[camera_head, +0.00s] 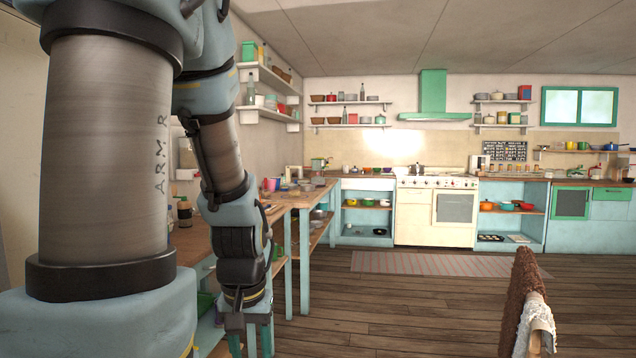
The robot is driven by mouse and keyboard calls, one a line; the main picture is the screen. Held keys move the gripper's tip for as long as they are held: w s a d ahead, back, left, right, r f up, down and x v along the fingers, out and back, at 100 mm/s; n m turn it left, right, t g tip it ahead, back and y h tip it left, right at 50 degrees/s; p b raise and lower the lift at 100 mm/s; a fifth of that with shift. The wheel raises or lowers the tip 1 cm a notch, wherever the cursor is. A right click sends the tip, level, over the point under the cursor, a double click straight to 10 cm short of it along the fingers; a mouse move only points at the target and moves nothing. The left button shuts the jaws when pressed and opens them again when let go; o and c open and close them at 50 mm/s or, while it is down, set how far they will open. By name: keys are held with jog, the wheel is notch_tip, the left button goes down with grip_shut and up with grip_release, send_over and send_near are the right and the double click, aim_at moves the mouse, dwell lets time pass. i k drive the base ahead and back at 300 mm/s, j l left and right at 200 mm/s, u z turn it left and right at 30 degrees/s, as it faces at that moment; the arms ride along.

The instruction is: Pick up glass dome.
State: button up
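I cannot make out a glass dome for certain in the head view. The small items on the left counters are too small or too hidden by my arm to tell. My gripper (247,340) hangs low at the bottom of the picture, beside the left wooden-topped counter. Its fingertips run to the lower picture edge, and the space between them is not clear. I see nothing held in it, but cannot tell whether it is open or shut.
Wooden-topped counters (290,198) with small items run along the left. A cream stove (436,215) and blue cabinets with pots line the back. A striped rug (434,263) lies on the open wooden floor. A chair back with cloths (525,300) stands front right.

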aim_at(316, 180)
jog(key=i+l+z, duration=0.2)
jog(key=i, duration=0.2)
jog(key=i+l+z, duration=0.2)
jog(key=i, duration=0.2)
jog(key=i+j+z, duration=0.1)
jog(key=i+z, duration=0.2)
jog(key=i, duration=1.75)
jog(key=i+l+z, duration=0.1)
jog(key=i+z, duration=0.25)
jog(key=i, duration=0.65)
jog(key=i+j+z, duration=0.2)
jog(key=i+z, duration=0.15)
jog(key=i, duration=0.7)
jog(key=i+u, duration=0.45)
jog(key=i+l+u, duration=0.15)
jog(key=i+u, duration=0.25)
jog(key=i, duration=0.15)
jog(key=i+l+u, duration=0.55)
jog(key=i+u, duration=0.15)
jog(key=u, duration=0.2)
jog(key=i+l+u, duration=0.15)
jog(key=i+u, duration=0.15)
jog(key=u, duration=0.15)
jog(key=i+l+u, duration=0.2)
jog(key=u, duration=0.25)
jog(key=i+l+u, duration=0.15)
jog(key=l+u, duration=0.3)
jog(key=i+l+u, duration=0.1)
jog(key=l+u, duration=0.2)
jog(key=u, duration=0.15)
